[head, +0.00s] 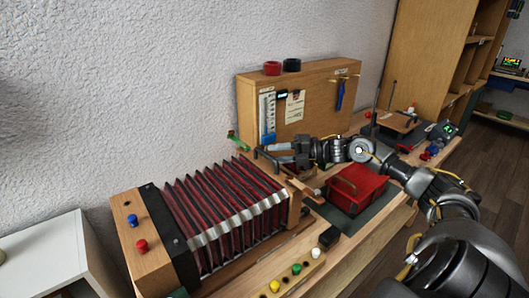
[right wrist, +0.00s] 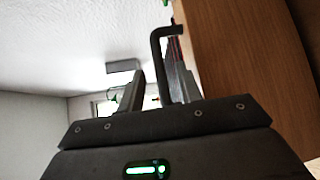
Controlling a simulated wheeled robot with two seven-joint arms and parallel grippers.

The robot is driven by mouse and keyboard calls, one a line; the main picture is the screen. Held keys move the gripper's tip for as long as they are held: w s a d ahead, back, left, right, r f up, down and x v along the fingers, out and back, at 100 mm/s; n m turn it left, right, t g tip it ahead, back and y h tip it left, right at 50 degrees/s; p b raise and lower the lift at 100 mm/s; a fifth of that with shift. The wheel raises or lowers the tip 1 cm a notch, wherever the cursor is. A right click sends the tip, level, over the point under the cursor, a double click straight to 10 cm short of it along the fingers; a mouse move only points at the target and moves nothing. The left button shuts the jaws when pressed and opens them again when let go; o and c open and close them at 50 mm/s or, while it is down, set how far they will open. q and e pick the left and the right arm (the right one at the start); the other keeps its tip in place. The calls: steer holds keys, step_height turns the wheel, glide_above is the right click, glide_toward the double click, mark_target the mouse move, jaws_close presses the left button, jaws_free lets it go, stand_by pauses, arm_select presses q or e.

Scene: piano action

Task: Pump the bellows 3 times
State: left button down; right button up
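The bellows (head: 225,210) lies at the left of the bench, with dark red pleats, pale metal edges and a wooden end board (head: 294,208) on its right. Its pleats stand spread apart. My right gripper (head: 264,151) is above and behind the bellows' right end, its fingers pointing left. In the right wrist view, a black bent bar (right wrist: 157,50) runs beside a wooden panel (right wrist: 225,60), close to my right fingers (right wrist: 152,90). The fingers stand apart with a gap; contact with the bar cannot be told. My left gripper is out of view.
A wooden cabinet (head: 320,85) stands behind the bench against the wall. A red box (head: 357,188) is right of the bellows. Colored buttons (head: 296,268) line the front. A white cabinet (head: 45,258) stands at the left.

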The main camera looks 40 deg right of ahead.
mark_target(264, 152)
steer(key=shift+p+x, duration=0.55)
steer(key=shift+x, duration=1.7)
jaws_close()
steer(key=shift+a, duration=0.1)
